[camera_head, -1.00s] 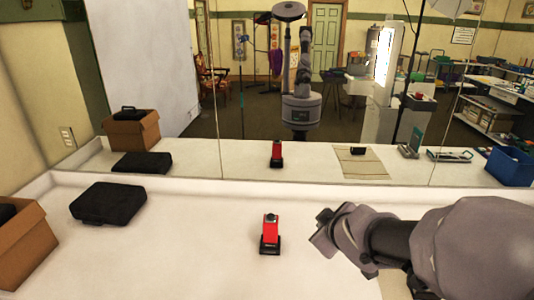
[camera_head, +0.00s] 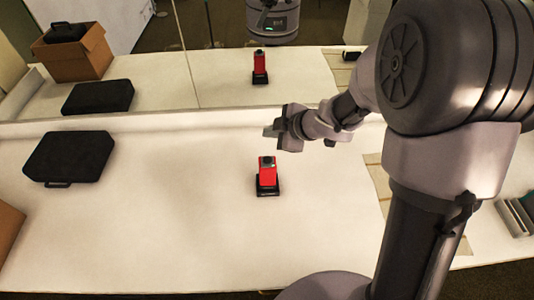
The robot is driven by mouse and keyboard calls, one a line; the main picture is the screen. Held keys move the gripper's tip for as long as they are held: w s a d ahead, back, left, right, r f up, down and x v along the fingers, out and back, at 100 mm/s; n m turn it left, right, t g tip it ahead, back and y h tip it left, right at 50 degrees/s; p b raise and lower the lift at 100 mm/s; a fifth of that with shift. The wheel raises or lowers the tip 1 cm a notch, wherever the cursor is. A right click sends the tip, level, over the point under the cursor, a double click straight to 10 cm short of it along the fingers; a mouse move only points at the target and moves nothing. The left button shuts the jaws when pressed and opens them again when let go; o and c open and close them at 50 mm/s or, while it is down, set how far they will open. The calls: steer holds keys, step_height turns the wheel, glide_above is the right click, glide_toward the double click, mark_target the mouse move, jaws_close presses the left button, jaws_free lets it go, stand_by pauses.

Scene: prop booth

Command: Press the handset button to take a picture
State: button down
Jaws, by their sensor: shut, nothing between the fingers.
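The handset (camera_head: 267,175) is a small red block standing upright in a black base on the white counter, near the middle of the head view. A dark round button (camera_head: 267,160) shows on its top. My gripper (camera_head: 270,131) is above and behind the handset in the picture, apart from it, pointing left. Its fingers look closed and hold nothing. My arm comes in from the right and covers part of the counter there.
A mirror along the back repeats the handset (camera_head: 259,67) and other things. A black case (camera_head: 69,157) lies at left, and a cardboard box (camera_head: 8,228) stands at the left edge. A beige mat (camera_head: 376,178) is partly behind my arm.

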steer(key=b, duration=0.9)
glide_above(270, 161)
step_height(270, 161, down, 8)
steer(key=shift+f, duration=0.45)
stand_by(1.1)
steer(key=shift+f, duration=0.4)
steer(key=shift+f+b, duration=0.45)
steer(key=shift+b, duration=0.1)
stand_by(0.3)
steer(key=shift+r, duration=0.15)
steer(key=shift+r+p, duration=0.75)
steer(key=shift+p, duration=0.3)
